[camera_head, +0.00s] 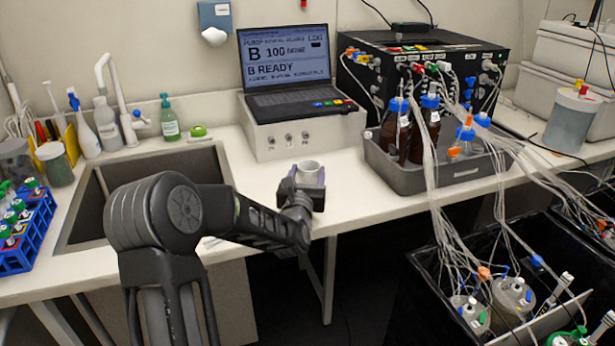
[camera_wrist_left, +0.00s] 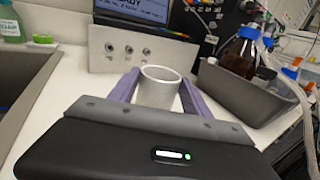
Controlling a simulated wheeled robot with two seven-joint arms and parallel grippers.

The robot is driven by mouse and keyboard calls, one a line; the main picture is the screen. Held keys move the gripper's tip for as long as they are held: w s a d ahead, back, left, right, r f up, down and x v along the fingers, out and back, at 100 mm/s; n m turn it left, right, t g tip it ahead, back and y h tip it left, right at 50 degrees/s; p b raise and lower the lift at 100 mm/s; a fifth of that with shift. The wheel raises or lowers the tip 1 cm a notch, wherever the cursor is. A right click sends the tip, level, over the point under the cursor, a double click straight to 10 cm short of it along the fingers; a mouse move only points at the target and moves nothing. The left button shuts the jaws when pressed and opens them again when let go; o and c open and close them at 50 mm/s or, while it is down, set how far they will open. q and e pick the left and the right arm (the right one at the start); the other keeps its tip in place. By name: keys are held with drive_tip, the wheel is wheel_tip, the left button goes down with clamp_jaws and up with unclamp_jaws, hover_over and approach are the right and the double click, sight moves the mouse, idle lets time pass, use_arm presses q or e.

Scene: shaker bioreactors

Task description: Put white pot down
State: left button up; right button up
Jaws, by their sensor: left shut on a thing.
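The white pot (camera_head: 308,171) is a small open cylinder, upright between the fingers of my left gripper (camera_head: 306,186). In the left wrist view the pot (camera_wrist_left: 160,86) stands between the two purple fingers of the gripper (camera_wrist_left: 157,92), which are shut on it. The pot is over the white counter, in front of the laptop's box. The gripper body hides its lower part, so I cannot tell whether its base touches the counter. My right gripper is in neither view.
The counter (camera_head: 255,185) is clear around the pot. The laptop (camera_head: 287,66) sits on a white box (camera_head: 292,133) behind it. A grey tray (camera_head: 402,177) with brown bottles stands to the right. A sink (camera_head: 88,205) lies to the left. Tubing hangs at the right.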

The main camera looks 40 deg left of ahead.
use_arm(q)
drive_tip(key=shift+f, duration=0.6)
drive_tip(key=o, duration=0.9)
drive_tip(key=shift+f, duration=0.1)
drive_tip(key=shift+c, duration=0.2)
drive_tip(key=o, duration=0.5)
drive_tip(key=shift+c, duration=0.2)
drive_tip(key=shift+s, duration=0.1)
drive_tip(key=b+v, duration=0.2)
drive_tip(key=v, duration=1)
